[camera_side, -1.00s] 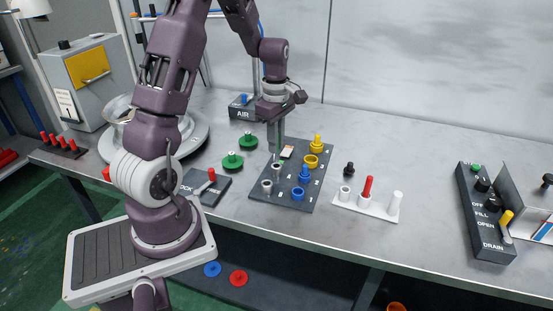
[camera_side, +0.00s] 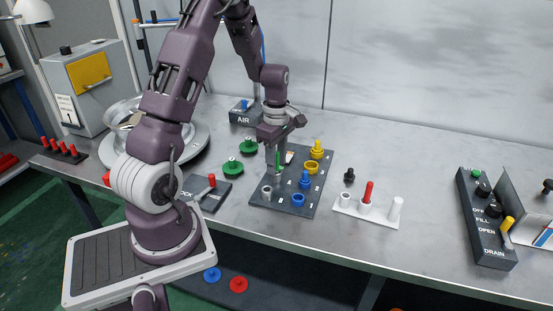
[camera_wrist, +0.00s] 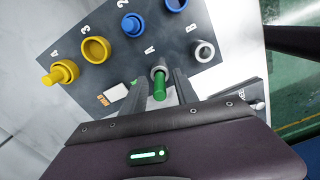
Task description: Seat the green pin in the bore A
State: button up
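The green pin (camera_wrist: 159,90) stands at the grey collar of bore A (camera_wrist: 158,71), its lower end inside the collar as far as I can see. In the side view the pin (camera_side: 279,159) shows as a thin green strip beside my fingers. How deep it sits is hard to tell. My gripper (camera_wrist: 164,88) is low over the bore, one finger on each side of the pin. Gaps show between fingers and pin, so it looks open. The grey collar of bore B (camera_wrist: 203,51) is empty, to the right in the wrist view.
The dark plate (camera_side: 316,178) also carries blue and yellow collars, including a blue pin (camera_side: 305,178) and a yellow pin (camera_side: 317,146). Two green knobbed discs (camera_side: 233,167) lie left of it. A white rack (camera_side: 380,209) with a red pin (camera_side: 367,190) stands right.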

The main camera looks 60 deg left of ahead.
notch_tip(320, 180, up, 12)
jog(key=shift+f, duration=0.1)
jog(key=s+d+r+m+t, duration=0.2)
jog(key=d+r+m, duration=0.5)
jog(key=d, duration=0.2)
jog(key=s+d+r+m+t, duration=0.3)
jog(key=s+d+m, duration=1)
jog(key=m, duration=0.4)
jog(key=shift+s+d+r+t, duration=0.15)
jog(key=shift+s+d+t, duration=0.15)
jog(key=shift+s, duration=0.5)
